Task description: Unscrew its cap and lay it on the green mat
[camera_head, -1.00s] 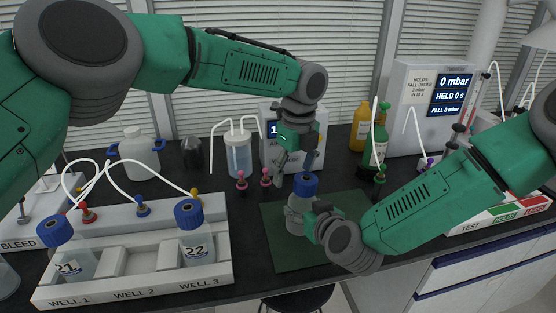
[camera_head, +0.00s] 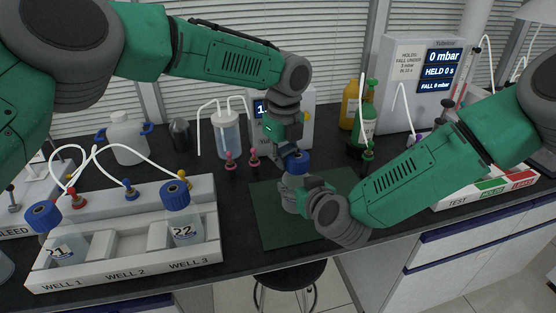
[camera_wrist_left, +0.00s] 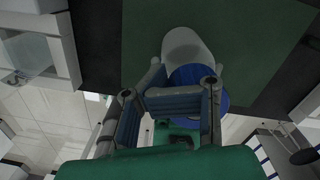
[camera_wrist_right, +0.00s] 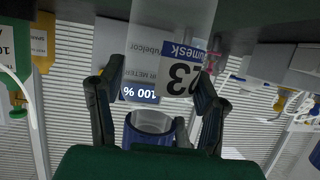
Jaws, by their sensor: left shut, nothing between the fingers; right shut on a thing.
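A clear bottle (camera_head: 291,194) with a blue cap (camera_head: 298,163) stands upright at the green mat (camera_head: 262,222). The cap sits on top of the bottle. My right gripper (camera_head: 308,192) is shut on the bottle's body from the right; in the right wrist view its label (camera_wrist_right: 178,75) reads 23, upside down. My left gripper (camera_head: 290,150) is above the cap, pointing down. In the left wrist view its fingers (camera_wrist_left: 180,103) are shut and empty, partly covering the blue cap (camera_wrist_left: 190,73). Whether they touch it, I cannot tell.
A white rack (camera_head: 130,268) marked WELL 1 to 3 holds bottles 21 (camera_head: 60,250) and 22 (camera_head: 184,228), both blue-capped. A tubed jar (camera_head: 226,135) and pink fittings stand behind. Green (camera_head: 366,125) and yellow bottles stand back right. The mat's left part is clear.

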